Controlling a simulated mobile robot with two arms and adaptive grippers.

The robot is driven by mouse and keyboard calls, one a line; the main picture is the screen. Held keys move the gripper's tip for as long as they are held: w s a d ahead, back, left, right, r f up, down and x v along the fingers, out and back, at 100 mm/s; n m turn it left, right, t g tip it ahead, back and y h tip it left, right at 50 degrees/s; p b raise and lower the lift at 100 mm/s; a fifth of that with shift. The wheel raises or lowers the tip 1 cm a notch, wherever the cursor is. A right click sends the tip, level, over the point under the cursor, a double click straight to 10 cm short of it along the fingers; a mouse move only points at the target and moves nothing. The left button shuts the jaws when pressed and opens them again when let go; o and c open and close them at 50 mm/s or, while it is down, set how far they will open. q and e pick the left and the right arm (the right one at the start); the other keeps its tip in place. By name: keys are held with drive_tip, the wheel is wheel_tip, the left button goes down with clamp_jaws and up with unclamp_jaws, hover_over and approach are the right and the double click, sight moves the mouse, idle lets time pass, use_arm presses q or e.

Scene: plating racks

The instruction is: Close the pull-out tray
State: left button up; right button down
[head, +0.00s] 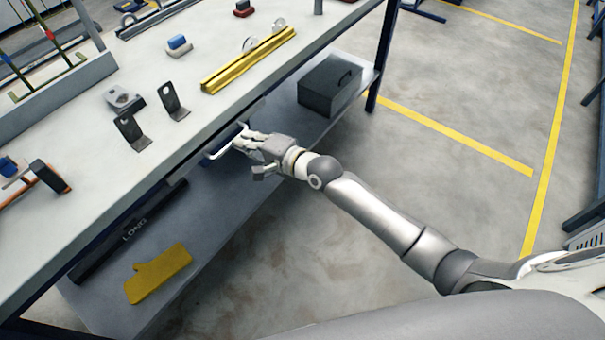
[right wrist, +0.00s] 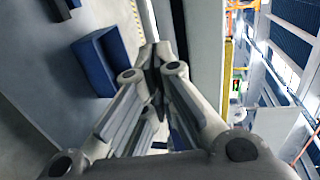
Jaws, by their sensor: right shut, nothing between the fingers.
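The pull-out tray (head: 219,150) shows as a small dark blue part with a pale rim under the front edge of the workbench, just left of my right gripper. Most of it is hidden by the bench top, so I cannot tell exactly how far out it sits. My right gripper (head: 243,141) is at the tray's near end, below the bench top. In the right wrist view its fingers (right wrist: 154,58) come together, shut and empty. I cannot tell whether they touch the tray. My left gripper is not in view.
The workbench top (head: 75,215) holds metal brackets, a yellow rail (head: 248,60) and small blocks. On the lower shelf are a dark box (head: 330,84), a yellow piece (head: 157,273) and a long dark case (head: 125,232).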

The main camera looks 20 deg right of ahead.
drive_tip(key=x, duration=0.2)
drive_tip(key=shift+w+a+r, duration=0.2)
drive_tip(key=shift+w, duration=0.15)
drive_tip(key=shift+r, duration=0.4)
